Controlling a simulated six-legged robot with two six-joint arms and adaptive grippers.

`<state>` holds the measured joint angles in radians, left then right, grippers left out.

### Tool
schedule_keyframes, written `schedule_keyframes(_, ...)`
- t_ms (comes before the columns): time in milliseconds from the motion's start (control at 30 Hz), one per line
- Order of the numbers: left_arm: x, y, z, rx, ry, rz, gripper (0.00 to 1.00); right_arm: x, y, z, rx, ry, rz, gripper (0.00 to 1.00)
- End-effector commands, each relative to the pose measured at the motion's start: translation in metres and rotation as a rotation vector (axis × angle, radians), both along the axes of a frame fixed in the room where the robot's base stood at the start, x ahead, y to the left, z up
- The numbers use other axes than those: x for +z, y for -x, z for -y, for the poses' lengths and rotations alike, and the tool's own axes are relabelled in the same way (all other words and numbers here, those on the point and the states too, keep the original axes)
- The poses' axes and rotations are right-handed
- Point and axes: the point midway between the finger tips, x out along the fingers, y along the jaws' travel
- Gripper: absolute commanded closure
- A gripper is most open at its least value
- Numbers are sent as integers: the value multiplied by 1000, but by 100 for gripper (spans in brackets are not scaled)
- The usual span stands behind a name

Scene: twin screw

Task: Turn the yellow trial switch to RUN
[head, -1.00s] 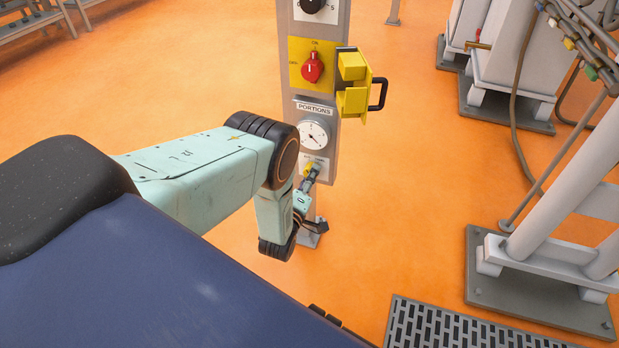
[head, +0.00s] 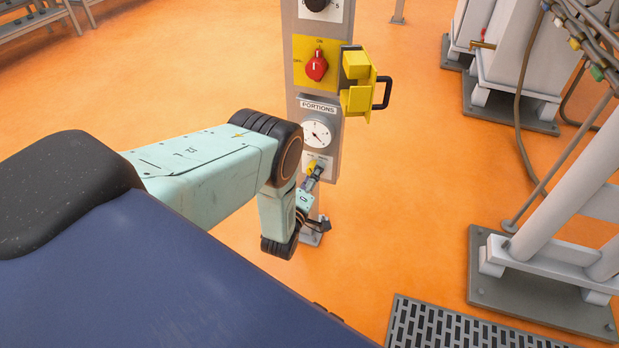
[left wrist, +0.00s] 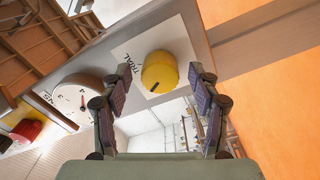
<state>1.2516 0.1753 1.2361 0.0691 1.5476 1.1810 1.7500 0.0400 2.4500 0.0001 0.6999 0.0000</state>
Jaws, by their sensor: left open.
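The yellow trial switch (left wrist: 160,72) is a round knob with a dark pointer mark, on a white plate lettered TRIAL in the left wrist view. In the head view the switch (head: 311,168) shows small and partly covered near the bottom of the grey control post (head: 332,132). My left gripper (left wrist: 162,78) is open, with one finger on each side of the knob. I cannot tell whether the fingers touch it. It also shows in the head view (head: 314,172) at the switch. The RUN lettering is not readable. My right gripper is not in view.
Above the switch are the PORTIONS dial (head: 316,134), a red switch (head: 317,67) on a yellow plate, and a yellow hinged guard (head: 360,85) sticking out to the right. A floor grating (head: 450,335) and white machinery (head: 560,220) stand to the right. Orange floor around the post is clear.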

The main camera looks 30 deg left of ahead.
Motion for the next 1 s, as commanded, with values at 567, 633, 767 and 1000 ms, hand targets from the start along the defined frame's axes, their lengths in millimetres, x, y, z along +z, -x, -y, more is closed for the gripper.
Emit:
schedule_keyframes(567, -1, 94, 23, 0, 1, -4, 38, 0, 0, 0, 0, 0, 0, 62)
schedule_keyframes(633, -1, 102, 25, -1, 2, -3, 38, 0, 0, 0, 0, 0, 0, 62)
schedule_keyframes(767, 0, 113, 27, -1, 1, -3, 38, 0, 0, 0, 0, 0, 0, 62)
schedule_keyframes(1000, 0, 116, 28, 0, 0, -1, 38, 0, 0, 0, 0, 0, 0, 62)
